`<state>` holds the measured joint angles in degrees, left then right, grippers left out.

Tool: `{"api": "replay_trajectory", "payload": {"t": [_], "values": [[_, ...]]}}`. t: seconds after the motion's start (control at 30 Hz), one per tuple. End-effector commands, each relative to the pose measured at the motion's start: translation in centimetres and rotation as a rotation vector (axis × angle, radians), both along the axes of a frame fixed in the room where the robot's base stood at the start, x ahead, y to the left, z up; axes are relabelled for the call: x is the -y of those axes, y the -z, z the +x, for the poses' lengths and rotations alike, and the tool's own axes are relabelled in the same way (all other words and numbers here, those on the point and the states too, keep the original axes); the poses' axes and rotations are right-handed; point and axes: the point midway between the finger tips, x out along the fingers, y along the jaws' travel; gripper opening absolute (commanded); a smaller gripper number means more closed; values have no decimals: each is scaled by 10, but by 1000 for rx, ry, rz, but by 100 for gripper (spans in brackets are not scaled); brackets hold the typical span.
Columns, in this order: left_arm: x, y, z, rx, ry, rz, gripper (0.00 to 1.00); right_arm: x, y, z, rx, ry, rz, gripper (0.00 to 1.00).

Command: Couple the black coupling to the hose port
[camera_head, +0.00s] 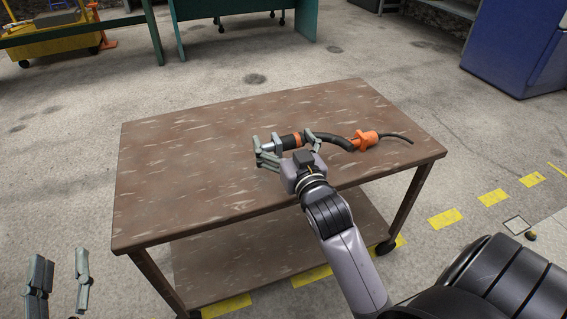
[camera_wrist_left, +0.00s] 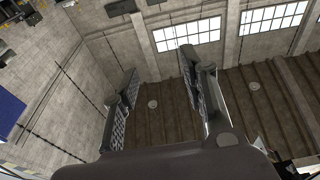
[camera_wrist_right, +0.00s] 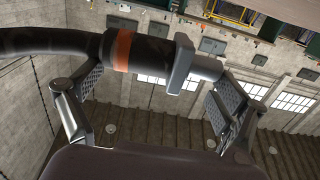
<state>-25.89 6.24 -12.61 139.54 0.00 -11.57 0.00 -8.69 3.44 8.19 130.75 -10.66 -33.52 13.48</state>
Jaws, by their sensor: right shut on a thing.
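My right gripper (camera_head: 284,143) is over the tabletop in the head view, shut on the black coupling (camera_head: 291,141). The coupling is a black cylinder with an orange band and a grey flanged end, lying crosswise between the fingers. In the right wrist view the coupling (camera_wrist_right: 151,57) spans the top, its grey flange to the right and a black hose (camera_wrist_right: 50,42) leaving to the left. In the head view the hose runs right to an orange piece (camera_head: 365,140). My left gripper (camera_head: 63,262) is open and empty at the lower left. I cannot make out the hose port.
A brown table (camera_head: 190,190) on wheels stands below my right gripper, its left side bare. Behind it are a green bench (camera_head: 250,20) and a yellow cart (camera_head: 60,42). A blue cabinet (camera_head: 515,45) stands at the upper right. Yellow floor marks (camera_head: 445,218) run along the right.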

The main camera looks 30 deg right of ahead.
Motion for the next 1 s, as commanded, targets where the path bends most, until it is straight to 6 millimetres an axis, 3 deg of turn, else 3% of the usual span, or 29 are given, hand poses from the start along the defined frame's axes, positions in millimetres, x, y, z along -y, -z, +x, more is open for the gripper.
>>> {"api": "replay_trajectory", "payload": {"t": [0.13,0.37,0.67,1.0], "values": [[2,-24,-6,141,9,-39,40,0,15,0,0,0,1,33],[3,-41,-13,233,14,-64,40,0,23,0,0,0,1,33],[1,-82,-41,504,29,-141,40,0,49,0,0,0,1,33],[2,-65,-26,375,21,-104,40,0,53,0,1,0,1,33]]}}
